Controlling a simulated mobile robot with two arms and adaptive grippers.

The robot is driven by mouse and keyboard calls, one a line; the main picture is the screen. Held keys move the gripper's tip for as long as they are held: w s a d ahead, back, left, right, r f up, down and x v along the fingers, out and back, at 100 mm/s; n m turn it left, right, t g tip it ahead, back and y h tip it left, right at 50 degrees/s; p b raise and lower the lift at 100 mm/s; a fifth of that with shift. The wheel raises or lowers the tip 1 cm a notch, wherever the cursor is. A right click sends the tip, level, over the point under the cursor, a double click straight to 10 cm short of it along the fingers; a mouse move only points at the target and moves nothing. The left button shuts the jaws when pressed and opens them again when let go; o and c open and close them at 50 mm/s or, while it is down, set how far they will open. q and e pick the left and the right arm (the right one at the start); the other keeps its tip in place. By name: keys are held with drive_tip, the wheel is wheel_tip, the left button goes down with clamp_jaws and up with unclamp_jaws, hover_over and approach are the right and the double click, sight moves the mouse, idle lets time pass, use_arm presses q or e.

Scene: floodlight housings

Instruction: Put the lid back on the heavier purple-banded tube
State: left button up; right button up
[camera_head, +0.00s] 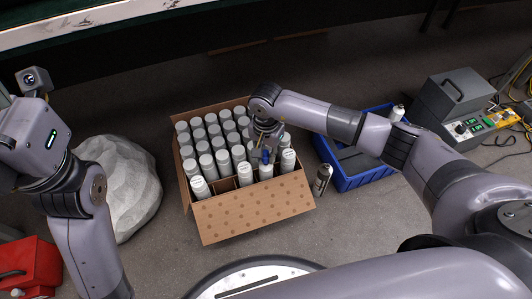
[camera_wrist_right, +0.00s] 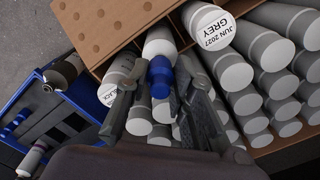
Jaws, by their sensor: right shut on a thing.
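My right gripper (camera_head: 262,157) is over the open carton, fingers pointing down, shut on a small blue cap-like piece (camera_head: 265,156). In the right wrist view this blue piece (camera_wrist_right: 160,76) sits between the fingers, above white-topped tubes; I cannot tell whether it touches one. A tube with a pale body and a reddish or purple band (camera_wrist_right: 31,159) shows in the right wrist view at the blue crate; in the head view a white-topped tube (camera_head: 397,112) stands there. A dark tube with its top exposed (camera_head: 322,180) stands on the floor beside the crate. My left gripper is out of view.
The cardboard carton (camera_head: 255,210) holds many grey tubes with white tops, with a few empty cells near its front. The blue crate (camera_head: 370,179) is to its right. A grey boxy device (camera_head: 452,98), a pale rock (camera_head: 122,180) and a red case (camera_head: 32,268) stand around.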

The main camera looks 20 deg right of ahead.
idle(0.3)
drive_tip(key=o, duration=0.9)
drive_tip(key=shift+c, duration=0.2)
drive_tip(key=shift+o, duration=0.3)
drive_tip(key=o, duration=0.4)
